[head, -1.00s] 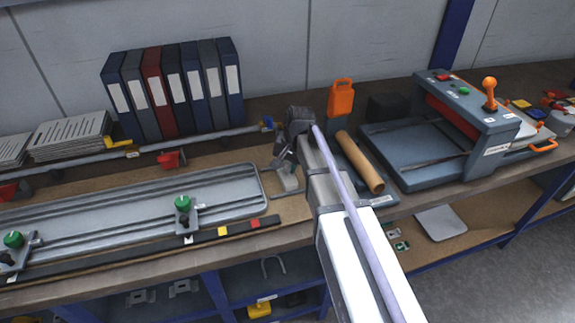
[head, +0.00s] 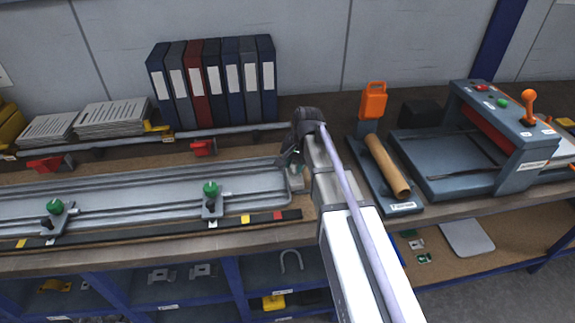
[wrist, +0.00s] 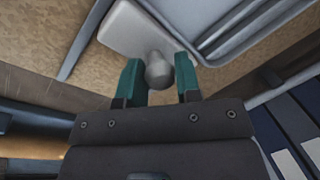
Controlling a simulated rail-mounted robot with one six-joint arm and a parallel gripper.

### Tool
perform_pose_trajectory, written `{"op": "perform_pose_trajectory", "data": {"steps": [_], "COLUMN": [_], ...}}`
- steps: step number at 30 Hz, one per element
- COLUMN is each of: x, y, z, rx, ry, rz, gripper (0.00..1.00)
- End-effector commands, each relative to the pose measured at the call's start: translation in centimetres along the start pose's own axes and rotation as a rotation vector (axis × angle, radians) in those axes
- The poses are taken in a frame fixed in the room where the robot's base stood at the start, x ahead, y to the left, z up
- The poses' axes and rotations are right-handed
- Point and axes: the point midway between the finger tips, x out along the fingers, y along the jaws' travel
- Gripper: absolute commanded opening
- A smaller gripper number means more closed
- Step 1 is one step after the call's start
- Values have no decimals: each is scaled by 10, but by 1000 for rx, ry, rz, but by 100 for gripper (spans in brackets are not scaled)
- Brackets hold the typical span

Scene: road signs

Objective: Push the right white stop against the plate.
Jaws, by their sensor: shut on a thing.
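The right white stop (head: 296,179) sits at the right end of the grey grooved plate (head: 262,182), partly hidden by my arm in the head view. In the wrist view it is a pale, rounded block (wrist: 135,28) with a grey round knob (wrist: 158,72). My gripper (wrist: 159,82) is shut on that knob, with one green finger on each side. The plate (wrist: 210,25) lies right beside the block at the upper right. Whether they touch is hard to tell. In the head view, my gripper (head: 296,158) is small and dark.
Two green-knobbed clamps (head: 211,196) stand on the plate's front edge. A rail (head: 225,133) with red clips runs behind. A brown roll (head: 388,165) on a stand and a blue-grey press (head: 490,145) are to the right. Binders (head: 212,80) stand at the back.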

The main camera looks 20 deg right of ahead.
Motion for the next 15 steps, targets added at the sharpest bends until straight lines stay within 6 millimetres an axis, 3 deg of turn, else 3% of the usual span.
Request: {"op": "perform_pose_trajectory", "data": {"steps": [6,7,15], "x": [0,0,0], "y": [-4,-4,-4], "z": [3,3,3], "rx": [-3,-4,-3], "ry": [-7,-8,-7], "rz": [-9,-9,-7], "gripper": [0,33,56]}}
